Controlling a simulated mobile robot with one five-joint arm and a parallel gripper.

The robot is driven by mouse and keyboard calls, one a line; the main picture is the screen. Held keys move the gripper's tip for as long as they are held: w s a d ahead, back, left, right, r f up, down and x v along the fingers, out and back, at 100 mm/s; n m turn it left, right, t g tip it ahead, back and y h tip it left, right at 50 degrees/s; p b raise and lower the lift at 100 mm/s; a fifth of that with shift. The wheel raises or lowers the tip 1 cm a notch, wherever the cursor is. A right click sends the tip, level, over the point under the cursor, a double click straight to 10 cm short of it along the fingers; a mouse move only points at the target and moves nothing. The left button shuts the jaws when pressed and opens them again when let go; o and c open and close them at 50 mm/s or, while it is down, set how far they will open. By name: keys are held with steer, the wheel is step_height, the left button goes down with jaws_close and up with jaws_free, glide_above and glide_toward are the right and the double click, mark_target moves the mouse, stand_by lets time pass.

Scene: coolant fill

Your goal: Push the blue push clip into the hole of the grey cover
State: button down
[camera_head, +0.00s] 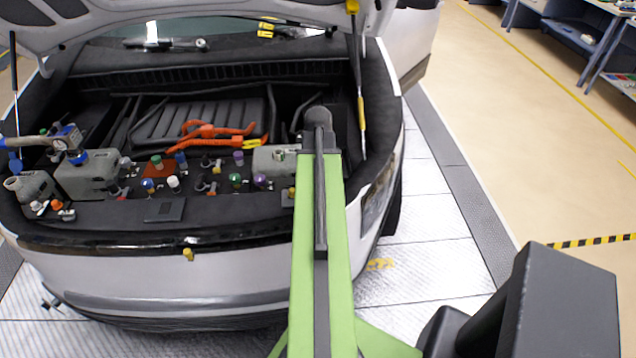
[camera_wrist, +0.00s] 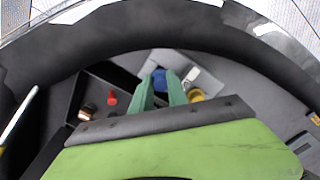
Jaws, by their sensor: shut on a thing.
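In the wrist view my gripper (camera_wrist: 161,82) points down into the car's front compartment, its two green fingers closed on the blue push clip (camera_wrist: 160,79). The clip shows only partly between the fingertips. A light grey surface (camera_wrist: 208,80), which looks like the grey cover, lies just beyond and beside the fingertips. I cannot see the hole, nor tell whether the clip touches the cover. In the head view a grey part (camera_head: 268,160) lies just left of my green arm. My fingers and the clip are hidden there behind the arm.
A white piece (camera_wrist: 190,77) and a yellow cap (camera_wrist: 196,95) are close right of the fingers. A red cap (camera_wrist: 111,98) is to the left. Several coloured caps, an orange cable (camera_head: 212,130) and a grey tank (camera_head: 90,178) fill the compartment. The raised hood (camera_head: 200,12) hangs above.

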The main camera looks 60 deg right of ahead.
steer(key=shift+f+b, duration=0.75)
stand_by(0.5)
steer(key=c, duration=1.2)
jaws_free()
steer(key=shift+r, duration=0.1)
step_height(320, 180, up, 17)
steer(key=p, duration=1.7)
steer(key=shift+r, duration=0.15)
steer(key=shift+c, duration=0.5)
